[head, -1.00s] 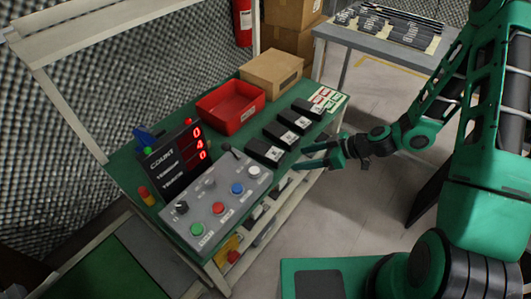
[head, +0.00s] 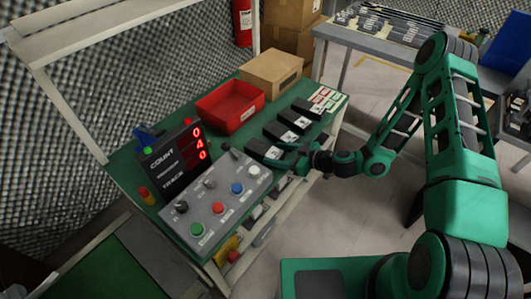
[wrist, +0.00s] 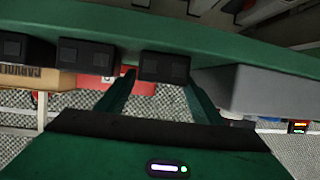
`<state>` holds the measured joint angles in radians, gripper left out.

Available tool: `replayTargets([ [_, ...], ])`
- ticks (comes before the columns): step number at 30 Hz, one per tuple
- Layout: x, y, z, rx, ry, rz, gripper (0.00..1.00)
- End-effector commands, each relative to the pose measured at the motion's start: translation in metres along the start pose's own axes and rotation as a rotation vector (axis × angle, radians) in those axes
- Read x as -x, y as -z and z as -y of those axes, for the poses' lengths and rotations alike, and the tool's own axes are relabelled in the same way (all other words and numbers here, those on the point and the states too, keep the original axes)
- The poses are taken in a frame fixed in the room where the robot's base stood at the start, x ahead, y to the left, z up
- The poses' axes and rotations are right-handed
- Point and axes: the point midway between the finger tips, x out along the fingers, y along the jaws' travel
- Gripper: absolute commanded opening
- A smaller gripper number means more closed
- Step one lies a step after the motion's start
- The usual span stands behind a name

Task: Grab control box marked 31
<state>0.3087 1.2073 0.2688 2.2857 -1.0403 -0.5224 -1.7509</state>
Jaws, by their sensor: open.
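Several black control boxes stand in a slanted row on the green bench (head: 128,172). Their small white labels are too small to read, so I cannot tell which is 31. My gripper (head: 282,157) is open at the bench's front edge, at the box (head: 263,148) closest to the grey button panel. In the wrist view my gripper (wrist: 163,90) has its fingers spread, with one black box (wrist: 163,67) showing between and beyond their tips. Two more boxes (wrist: 86,55) show to the left there. Contact cannot be told.
The grey button panel (head: 216,210) stands close beside that box. A red tray (head: 231,113), a cardboard box (head: 271,80) and a counter display (head: 172,160) stand behind the row. A label sheet (head: 328,98) lies at the bench's far right end. A grey table (head: 348,38) stands beyond.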

Motion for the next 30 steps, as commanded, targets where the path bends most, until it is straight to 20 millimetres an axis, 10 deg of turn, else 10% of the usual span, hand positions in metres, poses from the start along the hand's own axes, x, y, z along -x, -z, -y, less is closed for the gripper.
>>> replayTargets([
  [24,-0.057,0.006,0.001,0.000,0.000,0.001,0.61],
  [30,-0.056,0.007,0.001,0.000,0.000,0.000,0.19],
])
